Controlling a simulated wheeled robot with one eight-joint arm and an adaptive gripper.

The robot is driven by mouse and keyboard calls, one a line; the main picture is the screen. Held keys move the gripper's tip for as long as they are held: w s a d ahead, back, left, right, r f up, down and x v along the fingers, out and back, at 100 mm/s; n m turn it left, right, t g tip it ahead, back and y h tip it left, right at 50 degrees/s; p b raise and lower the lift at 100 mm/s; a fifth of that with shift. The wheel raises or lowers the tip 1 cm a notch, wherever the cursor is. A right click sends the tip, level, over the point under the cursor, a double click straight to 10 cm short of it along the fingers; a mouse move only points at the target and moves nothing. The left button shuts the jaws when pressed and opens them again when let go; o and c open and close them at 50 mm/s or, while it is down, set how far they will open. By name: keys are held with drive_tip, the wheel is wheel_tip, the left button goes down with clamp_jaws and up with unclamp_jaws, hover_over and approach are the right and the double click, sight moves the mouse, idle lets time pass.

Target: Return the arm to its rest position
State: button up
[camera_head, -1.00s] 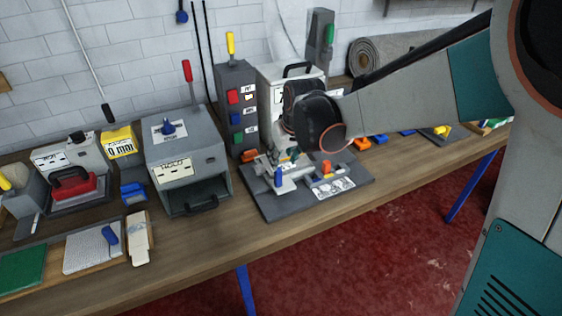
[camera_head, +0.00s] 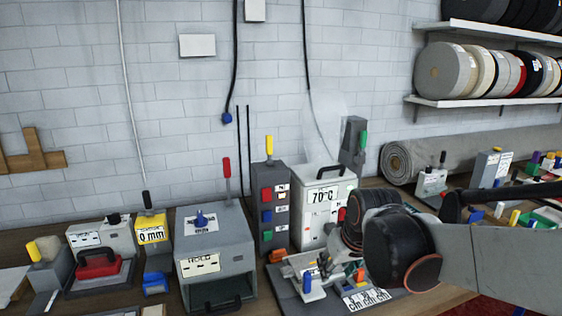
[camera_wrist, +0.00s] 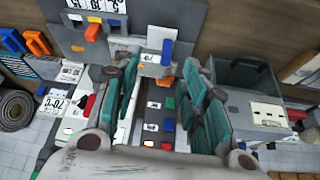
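My gripper (camera_wrist: 160,78) shows in the wrist view with its two teal-padded fingers spread apart and nothing held between them. Past the fingers lie the bench machines, seen at an odd angle. In the head view my arm reaches in from the right, and its dark wrist part (camera_head: 400,250) is above the grey fixture plate (camera_head: 294,299).
The grey HOLD box (camera_head: 213,262), the button tower (camera_head: 268,212) and the white 70°C box (camera_head: 322,203) stand behind and left of my arm. A rolled rug (camera_head: 398,163) lies at the back right. Loaded shelves (camera_head: 480,104) hang above. The space above the bench's left side is clear.

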drive_tip(key=s+d+f+m+t+b, duration=0.1)
drive_tip(key=s+d, duration=0.2)
drive_tip(key=s, duration=0.6)
drive_tip(key=s+d+m+t+h+b, duration=0.1)
drive_tip(key=s+d, duration=0.2)
drive_tip(key=s, duration=0.6)
drive_tip(key=shift+d+f+m+b, duration=0.3)
drive_tip(key=shift+d+f+b, duration=0.05)
drive_tip(key=shift+d+b, duration=0.05)
drive_tip(key=shift+c, duration=0.2)
idle(1.5)
